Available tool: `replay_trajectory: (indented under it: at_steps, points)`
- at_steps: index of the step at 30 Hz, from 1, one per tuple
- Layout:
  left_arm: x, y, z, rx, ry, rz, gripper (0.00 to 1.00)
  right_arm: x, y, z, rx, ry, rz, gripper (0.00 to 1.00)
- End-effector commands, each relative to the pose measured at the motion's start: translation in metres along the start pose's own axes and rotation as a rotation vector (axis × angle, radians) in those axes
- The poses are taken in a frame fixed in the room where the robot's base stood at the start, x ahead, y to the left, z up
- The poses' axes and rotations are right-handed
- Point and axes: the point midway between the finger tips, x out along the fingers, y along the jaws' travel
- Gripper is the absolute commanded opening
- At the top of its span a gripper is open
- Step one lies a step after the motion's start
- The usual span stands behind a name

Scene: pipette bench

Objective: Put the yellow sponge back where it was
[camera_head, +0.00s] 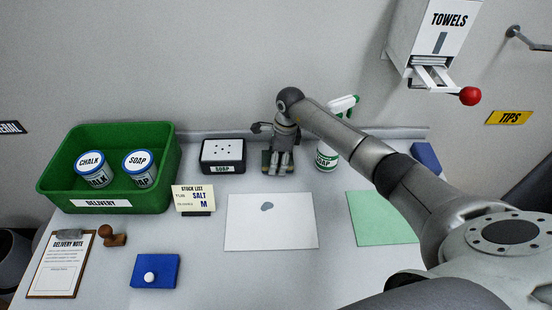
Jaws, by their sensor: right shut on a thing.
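No yellow surface of a sponge shows on the bench. My right gripper (281,170) points down at the back of the bench, between the soap dish and the spray bottle. It is shut on a small dark green block (265,159), mostly hidden behind the fingers. I cannot tell whether this block is the top of the yellow sponge, or whether it touches the bench. My left gripper is not in view.
A black-and-white soap dish (223,154) stands left of the gripper, a spray bottle (327,156) close on its right. A green delivery crate (108,192) holds two jars. A white sheet (271,228) with a grey spot lies in front; a green sheet (382,218) lies right.

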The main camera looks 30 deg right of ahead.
Motion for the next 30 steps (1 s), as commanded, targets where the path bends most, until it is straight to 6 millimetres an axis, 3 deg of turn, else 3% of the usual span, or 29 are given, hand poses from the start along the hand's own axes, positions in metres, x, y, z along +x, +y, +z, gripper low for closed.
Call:
replay_trajectory:
  at_steps: [1,6,19,30]
  points:
    - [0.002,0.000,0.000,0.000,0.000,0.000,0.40,0.001,0.000,0.000,0.000,0.000,-0.001,0.56]
    - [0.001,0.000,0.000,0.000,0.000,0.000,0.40,0.001,0.000,0.000,0.000,0.000,0.000,0.75]
    - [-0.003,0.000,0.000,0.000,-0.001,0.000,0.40,-0.007,-0.001,0.000,0.001,-0.001,-0.002,0.75]
    - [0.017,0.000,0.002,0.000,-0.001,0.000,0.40,-0.081,-0.002,-0.001,-0.001,0.000,-0.007,0.75]
